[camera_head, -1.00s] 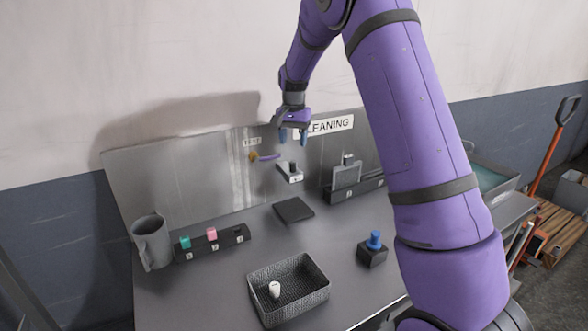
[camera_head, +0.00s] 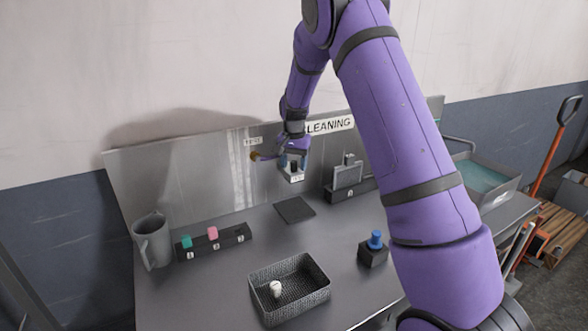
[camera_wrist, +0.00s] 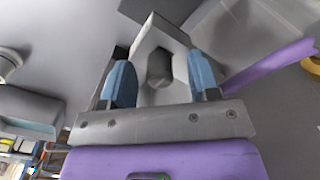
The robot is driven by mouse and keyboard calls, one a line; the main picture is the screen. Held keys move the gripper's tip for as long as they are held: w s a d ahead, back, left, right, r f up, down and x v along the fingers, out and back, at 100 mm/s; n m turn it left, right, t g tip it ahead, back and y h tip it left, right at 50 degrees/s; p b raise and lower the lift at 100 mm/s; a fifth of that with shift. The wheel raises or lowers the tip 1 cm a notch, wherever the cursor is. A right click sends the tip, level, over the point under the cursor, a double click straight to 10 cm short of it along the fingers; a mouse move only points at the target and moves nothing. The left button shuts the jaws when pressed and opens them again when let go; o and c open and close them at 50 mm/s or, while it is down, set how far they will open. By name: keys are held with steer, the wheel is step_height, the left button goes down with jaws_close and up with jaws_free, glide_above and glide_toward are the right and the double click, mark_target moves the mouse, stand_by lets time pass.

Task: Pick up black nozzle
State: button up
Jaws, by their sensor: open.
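The black nozzle (camera_head: 294,165) sits in a small light-grey holder (camera_head: 293,177) on the back panel. The nozzle also shows as a dark rounded shape in the wrist view (camera_wrist: 160,68), in front of the pale holder (camera_wrist: 150,38). My gripper (camera_head: 293,161) is at the holder, with its blue fingertips on either side of the nozzle. In the wrist view my gripper (camera_wrist: 162,78) is open, with a finger on each side of the nozzle and visible gaps. I cannot tell whether either finger touches the holder.
Below lie a dark flat pad (camera_head: 295,210) and a mesh basket (camera_head: 318,293) with a white piece. A black block with a blue piece (camera_head: 375,240), a numbered rack (camera_head: 233,237) and a grey mug (camera_head: 152,243) stand around.

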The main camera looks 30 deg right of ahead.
jaws_close()
steer(key=shift+r, duration=0.1)
